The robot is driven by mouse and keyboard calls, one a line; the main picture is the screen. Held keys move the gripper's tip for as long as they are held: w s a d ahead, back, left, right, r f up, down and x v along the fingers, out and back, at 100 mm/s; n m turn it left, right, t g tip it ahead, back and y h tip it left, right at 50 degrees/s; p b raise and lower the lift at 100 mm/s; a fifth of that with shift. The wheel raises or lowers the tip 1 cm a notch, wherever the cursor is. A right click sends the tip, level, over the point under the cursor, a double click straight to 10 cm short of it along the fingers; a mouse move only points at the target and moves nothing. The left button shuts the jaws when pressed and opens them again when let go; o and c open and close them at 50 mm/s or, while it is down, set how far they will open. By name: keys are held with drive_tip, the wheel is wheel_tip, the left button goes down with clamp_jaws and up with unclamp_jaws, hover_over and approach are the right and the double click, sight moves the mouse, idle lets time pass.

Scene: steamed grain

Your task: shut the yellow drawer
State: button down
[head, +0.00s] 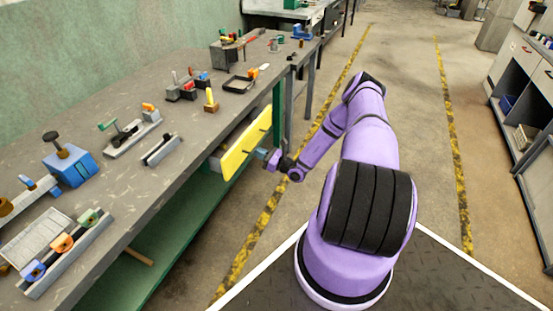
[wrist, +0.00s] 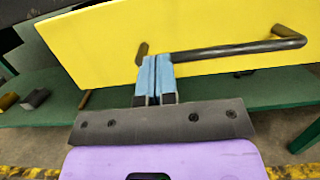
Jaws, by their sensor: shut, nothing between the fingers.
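The yellow drawer (head: 245,146) stands out from under the workbench top in the head view, so it is partly open. Its yellow front (wrist: 110,40) fills the upper part of the wrist view, with a dark bar handle (wrist: 235,50) across it. My gripper (head: 270,158) is at the drawer's front face, near its lower edge. In the wrist view the two blue fingers (wrist: 155,68) are together and empty, close to the left end of the handle. I cannot tell whether the fingertips touch the drawer front.
The workbench (head: 190,140) runs along the left, with vises and tools on top. A green lower shelf (head: 130,275) lies under it. Open floor with yellow stripes is to the right. A grey shelf unit (head: 520,100) stands at the far right.

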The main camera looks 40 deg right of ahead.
sight(245, 149)
drive_tip(key=x, duration=0.2)
drive_tip(key=f+x, duration=0.1)
drive_tip(key=x, duration=0.4)
drive_tip(key=shift+w+a+f, duration=0.15)
drive_tip(key=shift+w+f, duration=0.05)
drive_tip(key=shift+w, duration=0.15)
drive_tip(key=shift+w+a+r, duration=0.1)
drive_tip(key=shift+w, duration=0.05)
drive_tip(key=shift+w+r, duration=0.1)
drive_tip(key=v, duration=1.4)
drive_tip(key=shift+s+f, duration=0.2)
drive_tip(key=shift+s, duration=0.1)
drive_tip(key=shift+r, duration=0.1)
